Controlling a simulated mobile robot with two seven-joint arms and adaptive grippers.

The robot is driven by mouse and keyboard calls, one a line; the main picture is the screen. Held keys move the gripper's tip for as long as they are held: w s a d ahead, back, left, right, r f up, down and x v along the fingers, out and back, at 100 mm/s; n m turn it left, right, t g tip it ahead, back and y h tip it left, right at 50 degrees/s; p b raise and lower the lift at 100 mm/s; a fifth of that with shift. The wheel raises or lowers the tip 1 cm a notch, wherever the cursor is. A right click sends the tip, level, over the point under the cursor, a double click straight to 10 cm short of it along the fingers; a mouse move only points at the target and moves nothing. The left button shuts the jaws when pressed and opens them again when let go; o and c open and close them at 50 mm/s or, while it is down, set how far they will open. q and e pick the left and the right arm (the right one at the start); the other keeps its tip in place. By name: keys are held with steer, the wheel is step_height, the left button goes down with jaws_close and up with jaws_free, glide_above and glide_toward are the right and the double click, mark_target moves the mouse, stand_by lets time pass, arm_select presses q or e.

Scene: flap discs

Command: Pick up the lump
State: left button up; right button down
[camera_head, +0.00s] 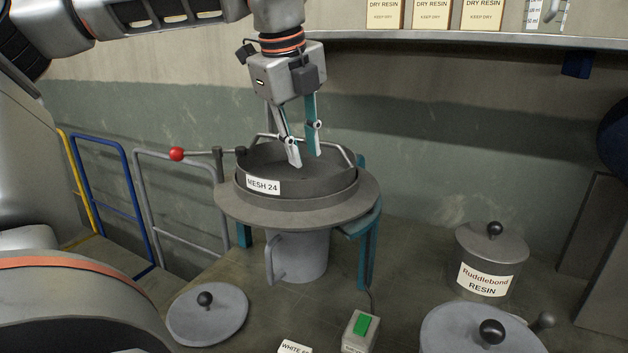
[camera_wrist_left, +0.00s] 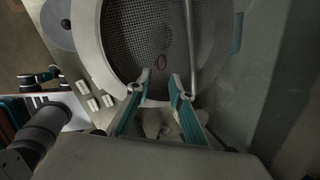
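A small brownish oval mark, possibly the lump (camera_wrist_left: 162,62), lies on the dark mesh in the left wrist view. The sieve (camera_head: 271,184), labelled MESH 24, stands on a round grey stand, and its mesh (camera_wrist_left: 136,37) shows in the wrist view. My left gripper (camera_head: 306,161) points down into the sieve with its fingers apart. In the wrist view the fingertips (camera_wrist_left: 160,78) are separated, with nothing seen held between them, and the mark shows just beyond them. The sieve wall hides the lump in the head view.
A bar crosses the sieve, with a red-knobbed lever (camera_head: 177,154) at its left. A loose lid (camera_head: 207,315), a green-button box (camera_head: 361,330), a resin pot (camera_head: 490,264) and another lidded pot (camera_head: 478,335) stand on the bench. Rails (camera_head: 110,190) stand at left.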

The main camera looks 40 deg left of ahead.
arm_select(q)
steer(key=x, duration=0.6)
steer(key=shift+w+a+f, duration=0.15)
steer(key=shift+a+f, duration=0.1)
steer(key=shift+f, duration=0.1)
steer(key=c, duration=0.5)
